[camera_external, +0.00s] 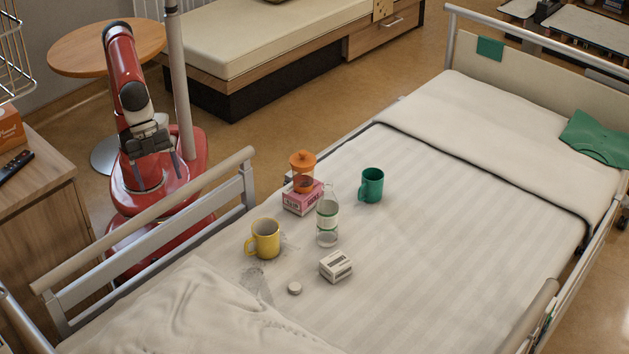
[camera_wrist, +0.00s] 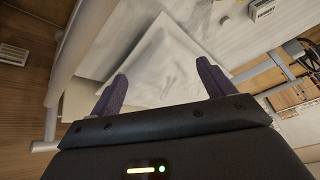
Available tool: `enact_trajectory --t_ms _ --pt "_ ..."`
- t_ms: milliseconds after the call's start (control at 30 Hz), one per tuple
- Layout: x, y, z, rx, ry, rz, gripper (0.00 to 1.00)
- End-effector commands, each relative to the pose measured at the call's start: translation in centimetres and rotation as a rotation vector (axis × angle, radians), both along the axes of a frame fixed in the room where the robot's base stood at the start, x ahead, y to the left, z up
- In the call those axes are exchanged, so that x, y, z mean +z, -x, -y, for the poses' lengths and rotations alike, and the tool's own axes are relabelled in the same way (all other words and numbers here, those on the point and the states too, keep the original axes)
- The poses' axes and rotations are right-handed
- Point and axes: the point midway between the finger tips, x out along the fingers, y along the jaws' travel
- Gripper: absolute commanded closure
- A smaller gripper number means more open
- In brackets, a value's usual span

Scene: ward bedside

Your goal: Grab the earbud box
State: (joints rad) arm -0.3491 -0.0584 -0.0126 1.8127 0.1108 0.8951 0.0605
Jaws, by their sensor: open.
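A small white box with dark print, which looks like the earbud box (camera_external: 336,265), lies on the bed's white sheet, right of a small round white thing. What appears to be the same box (camera_wrist: 262,9) shows at the top right edge of the wrist view. My gripper (camera_wrist: 162,75) is open, its two purple fingers apart with only bedding seen beyond them. In the external view my arm is beside the bed at the left, behind the bed rail, well away from the box.
Near the box stand a clear bottle (camera_external: 327,222), a yellow mug (camera_external: 264,239), a green mug (camera_external: 371,186) and an orange-lidded jar (camera_external: 302,171) on a pink box (camera_external: 302,198). The round white thing (camera_external: 294,288) lies close. A bed rail (camera_external: 150,215) crosses between my base and the bed.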

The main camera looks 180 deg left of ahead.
Motion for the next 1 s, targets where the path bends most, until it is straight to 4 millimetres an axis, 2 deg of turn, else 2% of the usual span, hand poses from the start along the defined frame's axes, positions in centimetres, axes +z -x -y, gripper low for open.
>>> enact_trajectory --t_ms 33,100,167,300,400,500,600,733,1000 --pt "-0.8 -2.0 -3.1 0.034 -0.01 -0.011 0.19" --pt "-1.6 -4.3 -7.2 0.074 -0.026 -0.019 0.19" --pt "-2.6 -6.0 -10.8 0.107 -0.04 -0.027 0.19" --pt "-6.0 -8.5 -20.0 0.187 -0.07 -0.047 0.19" --pt "-9.2 -9.1 -26.6 0.243 -0.09 -0.062 0.19" --pt "-12.5 -8.8 -32.3 0.292 -0.105 -0.076 0.19" --pt "-15.1 -8.0 -36.6 0.329 -0.119 -0.087 0.19" --pt "-17.2 -7.1 -39.7 0.357 -0.128 -0.095 0.19" --pt "-19.6 -7.2 -41.5 0.366 -0.132 -0.098 0.19"
